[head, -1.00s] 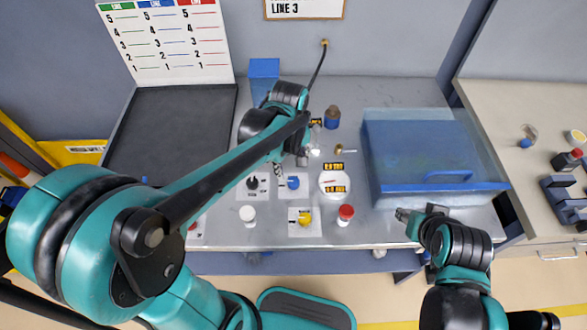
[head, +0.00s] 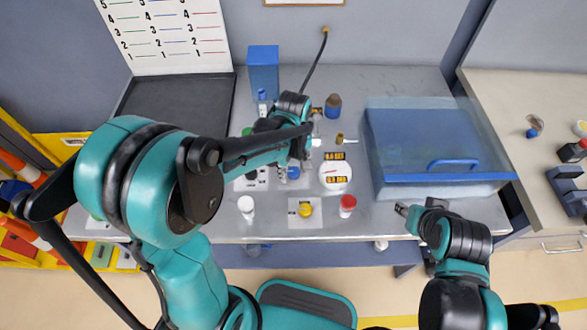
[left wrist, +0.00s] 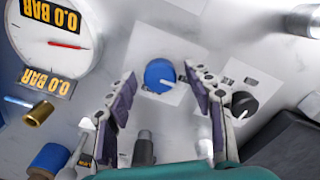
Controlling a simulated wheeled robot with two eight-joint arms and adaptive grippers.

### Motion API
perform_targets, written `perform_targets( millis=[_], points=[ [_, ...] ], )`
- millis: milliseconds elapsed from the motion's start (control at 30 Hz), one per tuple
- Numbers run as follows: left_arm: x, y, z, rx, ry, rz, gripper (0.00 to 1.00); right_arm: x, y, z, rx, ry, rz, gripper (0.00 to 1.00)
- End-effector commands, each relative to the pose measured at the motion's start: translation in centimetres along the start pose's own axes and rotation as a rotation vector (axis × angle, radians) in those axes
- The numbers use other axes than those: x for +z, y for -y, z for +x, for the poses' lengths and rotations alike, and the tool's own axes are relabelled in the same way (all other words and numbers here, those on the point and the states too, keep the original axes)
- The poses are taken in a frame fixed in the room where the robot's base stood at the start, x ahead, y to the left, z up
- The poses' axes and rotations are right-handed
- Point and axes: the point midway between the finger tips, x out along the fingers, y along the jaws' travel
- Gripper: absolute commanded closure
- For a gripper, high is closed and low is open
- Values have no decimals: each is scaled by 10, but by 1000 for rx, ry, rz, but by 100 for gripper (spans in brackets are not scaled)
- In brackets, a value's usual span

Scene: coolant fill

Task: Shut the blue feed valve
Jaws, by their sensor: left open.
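The blue feed valve (left wrist: 157,73) is a round blue knob with a pale pointer mark, on a white plate in the left wrist view. In the head view the blue knob (head: 294,173) shows partly behind my left gripper. My left gripper (left wrist: 160,88) is open, with one finger on each side of the knob in the picture; I cannot tell whether either touches it. The left gripper also shows in the head view (head: 293,164). My right gripper (head: 402,210) is near the bench's front edge, empty; its opening is too small to judge.
A black knob (left wrist: 243,103) sits beside the blue one. A round gauge (left wrist: 45,40) reads 0.0 BAR. A yellow knob (head: 305,209), white cap (head: 246,204) and red cap (head: 347,202) are nearer the front. A clear-lidded blue tank (head: 410,150) stands right.

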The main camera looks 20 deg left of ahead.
Motion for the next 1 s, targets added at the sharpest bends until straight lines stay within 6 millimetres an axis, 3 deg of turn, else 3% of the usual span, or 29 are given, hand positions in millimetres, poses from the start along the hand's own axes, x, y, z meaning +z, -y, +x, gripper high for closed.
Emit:
perform_targets(
  millis=[67,233,667,1000],
  points=[
    [0,0,0,0,0,0,52,0,0,0,0,0,0,60],
    [0,0,0,0,0,0,97,0,0,0,0,0,0,60],
    [0,0,0,0,0,58,97,0,0,-1,0,0,0,60],
    [0,0,0,-1,0,307,97,-2,0,-2,0,0,0,60]
  ],
)
